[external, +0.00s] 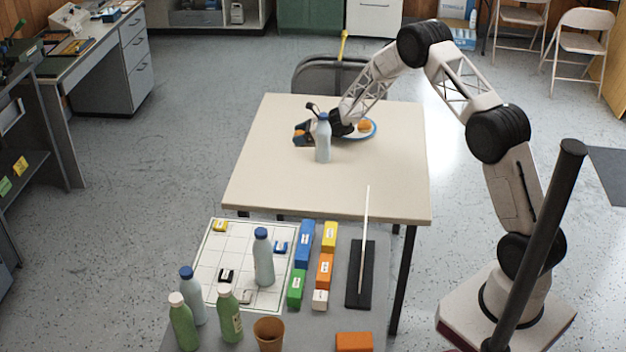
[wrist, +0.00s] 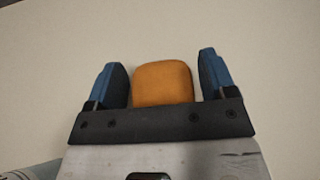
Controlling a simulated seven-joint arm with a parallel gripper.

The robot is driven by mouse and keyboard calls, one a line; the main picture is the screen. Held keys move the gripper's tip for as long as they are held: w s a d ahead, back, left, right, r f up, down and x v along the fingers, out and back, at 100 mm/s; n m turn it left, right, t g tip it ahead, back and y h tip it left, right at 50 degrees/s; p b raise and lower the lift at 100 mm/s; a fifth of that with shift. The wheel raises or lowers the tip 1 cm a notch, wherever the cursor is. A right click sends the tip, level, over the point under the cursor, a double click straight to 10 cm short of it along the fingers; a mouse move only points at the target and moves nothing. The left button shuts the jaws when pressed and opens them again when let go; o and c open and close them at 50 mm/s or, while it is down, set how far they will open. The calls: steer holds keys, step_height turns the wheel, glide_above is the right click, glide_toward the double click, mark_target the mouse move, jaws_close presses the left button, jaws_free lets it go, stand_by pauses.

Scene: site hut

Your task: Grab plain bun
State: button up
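A plain orange-brown piece with rounded corners (wrist: 163,83), which looks like the plain bun, sits between the two fingers of my gripper (wrist: 164,84) in the wrist view. Narrow gaps show beside it, so the fingers look open around it. In the external view my gripper (external: 306,132) is low over the left part of the cream table, and a small orange patch of the piece (external: 298,139) shows at its fingers. Another round orange-brown bun (external: 365,126) lies on a blue-rimmed plate (external: 373,134) to the right.
A pale bottle with a blue cap (external: 323,142) stands upright on the table (external: 270,180), just in front of my gripper and wrist. The table's front half is clear. A nearer grey table holds several bottles, coloured blocks, a gridded board (external: 213,250) and a brown cup (external: 269,333).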

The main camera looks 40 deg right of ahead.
mark_target(299, 132)
steer(key=c, duration=0.7)
steer(key=shift+r, duration=0.1)
steer(key=shift+r, duration=4.9)
